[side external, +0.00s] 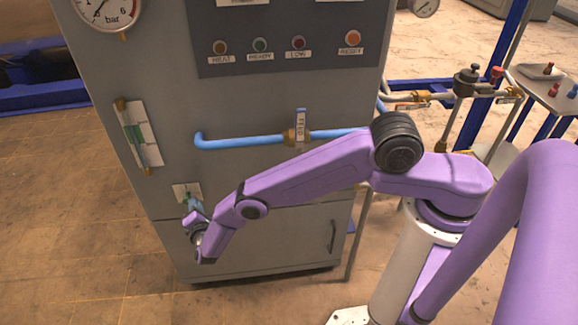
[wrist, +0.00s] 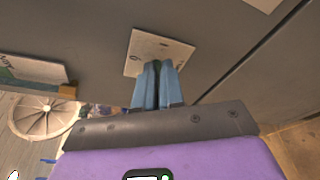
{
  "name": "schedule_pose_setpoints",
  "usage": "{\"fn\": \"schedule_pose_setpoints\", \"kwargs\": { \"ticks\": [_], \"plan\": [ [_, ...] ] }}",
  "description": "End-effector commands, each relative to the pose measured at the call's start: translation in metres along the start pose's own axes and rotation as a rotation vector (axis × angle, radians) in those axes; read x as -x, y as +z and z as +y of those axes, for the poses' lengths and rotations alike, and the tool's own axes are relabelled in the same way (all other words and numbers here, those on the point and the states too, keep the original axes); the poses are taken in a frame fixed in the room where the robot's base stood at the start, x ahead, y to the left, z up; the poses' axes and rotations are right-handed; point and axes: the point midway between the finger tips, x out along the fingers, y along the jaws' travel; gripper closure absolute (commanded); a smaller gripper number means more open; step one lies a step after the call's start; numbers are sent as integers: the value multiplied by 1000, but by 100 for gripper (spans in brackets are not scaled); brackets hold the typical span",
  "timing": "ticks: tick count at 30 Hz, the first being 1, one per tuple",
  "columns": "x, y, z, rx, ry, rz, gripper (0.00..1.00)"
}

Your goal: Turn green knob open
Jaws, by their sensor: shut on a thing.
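The green knob (wrist: 157,65) shows only as a dark green sliver between my blue fingers in the wrist view. It sits in front of a white label plate (wrist: 158,48) on the grey cabinet face. Most of the knob is hidden by the fingers, and how far it is turned cannot be told. My gripper (wrist: 156,75) is shut on the knob. In the side view, my gripper (side external: 193,203) is against the white plate (side external: 183,190), low on the left of the cabinet front. The knob cannot be made out there.
The grey cabinet (side external: 250,180) carries a blue pipe with a brass valve (side external: 297,135) above my arm. A gauge (side external: 105,10) and a sight tube (side external: 135,135) are on its left. A button panel (side external: 285,45) is higher up. Open floor lies to the left.

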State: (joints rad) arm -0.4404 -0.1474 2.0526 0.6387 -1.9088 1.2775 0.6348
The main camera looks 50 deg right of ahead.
Motion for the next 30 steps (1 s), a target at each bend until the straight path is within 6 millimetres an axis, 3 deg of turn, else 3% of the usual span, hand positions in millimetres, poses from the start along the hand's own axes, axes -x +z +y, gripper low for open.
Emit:
{"fn": "schedule_pose_setpoints", "kwargs": {
  "ticks": [1, 12, 30],
  "plan": [
    [-10, 9, -7, 0, -21, -18, 100],
    [-7, 17, -9, 1, -19, -22, 100],
    [50, -2, -4, -1, -8, -10, 100]
  ]
}}
